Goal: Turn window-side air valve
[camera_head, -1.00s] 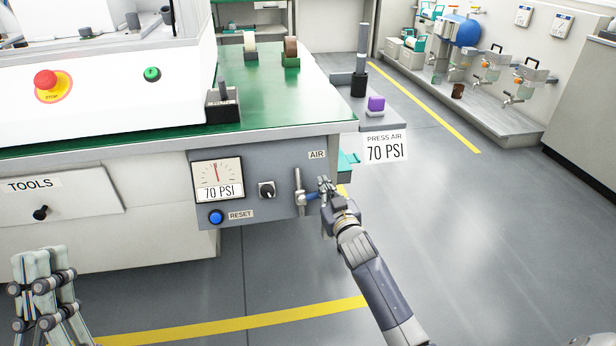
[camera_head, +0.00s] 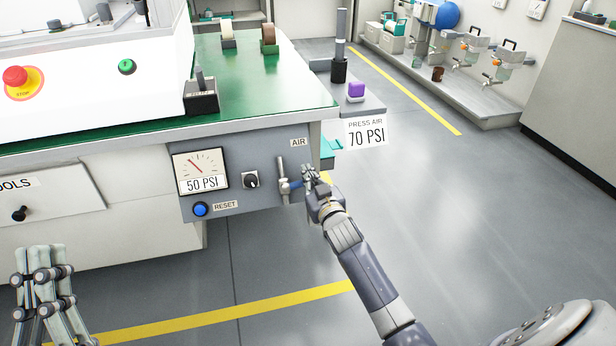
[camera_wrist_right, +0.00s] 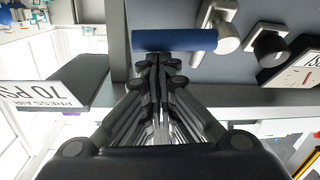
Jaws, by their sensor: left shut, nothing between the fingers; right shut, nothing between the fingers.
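The air valve (camera_head: 283,182) is a metal pipe fitting under the AIR label on the grey panel. Its blue handle (camera_head: 296,184) sticks out to the right, partly hidden by my right gripper (camera_head: 308,171). In the right wrist view the blue handle (camera_wrist_right: 175,40) lies crosswise just ahead of the closed fingertips of my right gripper (camera_wrist_right: 157,60); I cannot tell whether they touch. The gauge (camera_head: 200,172) on the panel reads 50 PSI. My left gripper (camera_head: 42,252) is shut and empty at the lower left, away from the panel.
The panel also has a black knob (camera_head: 251,180) and a blue reset button (camera_head: 201,209). A PRESS AIR sign (camera_head: 367,133) reading 70 PSI stands right of the panel. The green-topped bench (camera_head: 270,85) overhangs the panel. The floor (camera_head: 450,220) to the right is clear.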

